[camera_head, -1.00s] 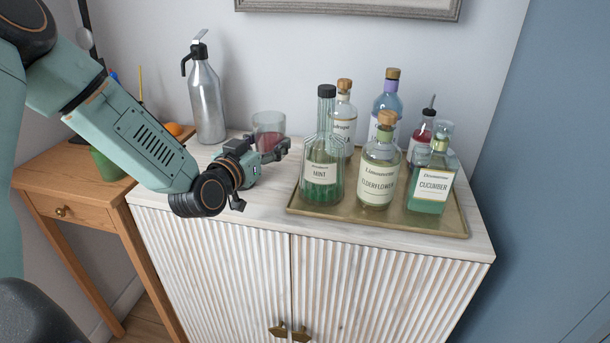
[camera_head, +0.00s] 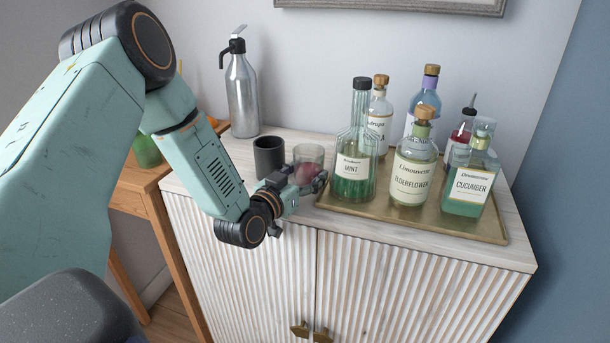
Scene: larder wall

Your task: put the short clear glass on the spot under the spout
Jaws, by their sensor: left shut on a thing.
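A short clear glass (camera_head: 309,157) with something red showing in its lower part is at the middle of the cabinet top, just left of the tray. My left gripper (camera_head: 306,181) is shut on it from the front left, and its fingers hide part of the lower glass. I cannot tell whether the glass base touches the top. A silver siphon bottle (camera_head: 242,97) with a black spout stands at the back left. I cannot make out a marked spot under a spout. My right gripper is not in view.
A dark grey cup (camera_head: 268,157) stands just left of the glass. A brass tray (camera_head: 450,226) holds several bottles, the mint bottle (camera_head: 354,150) closest to the glass. A lower wooden side table (camera_head: 135,181) with a green cup (camera_head: 146,151) is at the left.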

